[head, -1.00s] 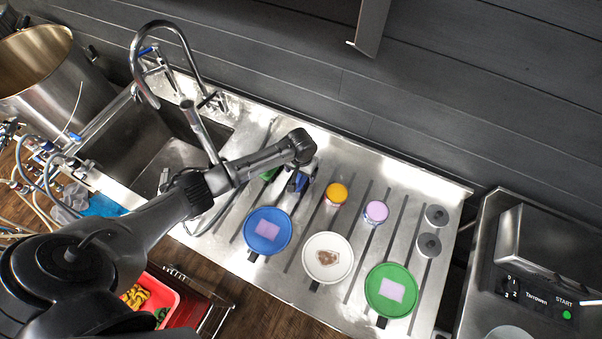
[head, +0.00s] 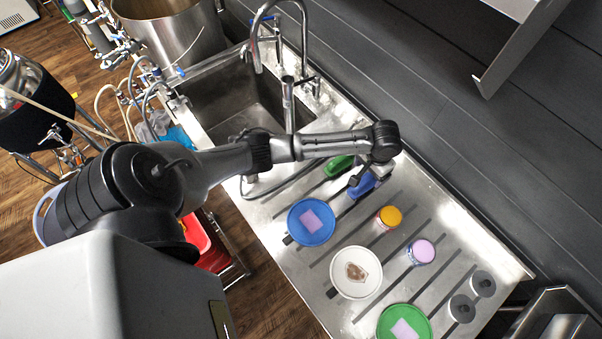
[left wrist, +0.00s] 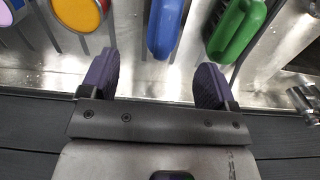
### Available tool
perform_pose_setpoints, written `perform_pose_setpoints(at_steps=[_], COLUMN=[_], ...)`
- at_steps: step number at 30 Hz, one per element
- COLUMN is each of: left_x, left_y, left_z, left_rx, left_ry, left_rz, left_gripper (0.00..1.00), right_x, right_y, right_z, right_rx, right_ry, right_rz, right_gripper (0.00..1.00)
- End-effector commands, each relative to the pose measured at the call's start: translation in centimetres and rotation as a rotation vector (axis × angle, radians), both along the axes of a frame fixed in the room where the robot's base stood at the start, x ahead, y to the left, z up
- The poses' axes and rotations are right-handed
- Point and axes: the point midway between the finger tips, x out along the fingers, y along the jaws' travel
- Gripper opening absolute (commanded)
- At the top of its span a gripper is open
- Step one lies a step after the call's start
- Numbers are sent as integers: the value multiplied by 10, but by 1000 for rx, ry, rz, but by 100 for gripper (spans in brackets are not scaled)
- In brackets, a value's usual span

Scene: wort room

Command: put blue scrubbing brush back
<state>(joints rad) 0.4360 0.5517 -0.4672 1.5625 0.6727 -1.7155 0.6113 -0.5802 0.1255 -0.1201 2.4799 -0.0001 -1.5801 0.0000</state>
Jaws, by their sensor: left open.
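The blue scrubbing brush (head: 361,187) lies on the ribbed steel drainboard (head: 290,262), partly hidden by my left gripper in the head view. In the left wrist view the blue brush (left wrist: 166,26) is at the top middle, just beyond the gap between my fingers. My left gripper (head: 376,172) is over the wall-side end of the brush. In the left wrist view the gripper (left wrist: 155,78) is open and empty, with its two dark purple pads apart. My right gripper is not in view.
A green brush (head: 338,166) lies close beside the blue one. A blue plate (head: 297,233), a white plate (head: 354,290), a green plate (head: 387,325), an orange-lidded jar (head: 389,216) and a purple-lidded jar (head: 422,251) stand nearby. A sink (head: 218,103) and tap adjoin; a dark wall runs behind.

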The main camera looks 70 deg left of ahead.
Motion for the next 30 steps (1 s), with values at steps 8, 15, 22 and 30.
perform_pose_setpoints(at_steps=[8, 15, 22, 30], left_x=[-105, -203, -264, -287], left_y=[-83, -111, -102, -93], left_z=[-43, -32, -6, 9], left_rx=[-66, -61, 6, 50], left_ry=[-101, -228, -287, -301], left_rz=[-261, -370, -384, -384], left_gripper=[82, 82, 82, 82], right_x=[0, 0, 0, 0], right_y=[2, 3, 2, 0], right_z=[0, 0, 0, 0], right_rx=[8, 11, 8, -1], right_ry=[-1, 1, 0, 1], right_rz=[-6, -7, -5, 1], right_gripper=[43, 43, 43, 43])
